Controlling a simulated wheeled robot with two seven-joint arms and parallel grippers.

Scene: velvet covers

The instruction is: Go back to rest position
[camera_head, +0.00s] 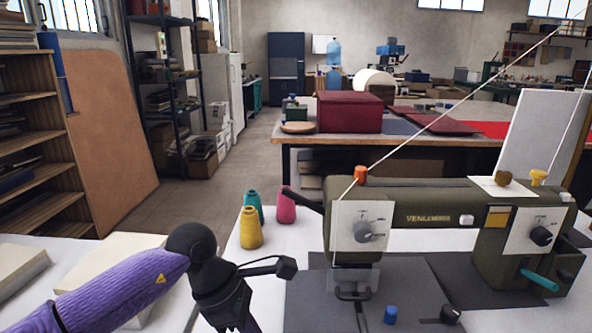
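My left arm, in a purple cover with a black joint, comes in from the left in the head view and bends downward at the bottom edge. My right arm and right gripper do not show. An olive-green sewing machine (430,208) stands on a white table (285,240), to the right of my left arm.
Yellow (250,228), teal (253,205) and pink (286,206) thread spools stand left of the machine. A blue cap-like piece (391,314) lies before it. A pale block (18,268) lies at left. Behind, a work table carries a dark red box (350,112).

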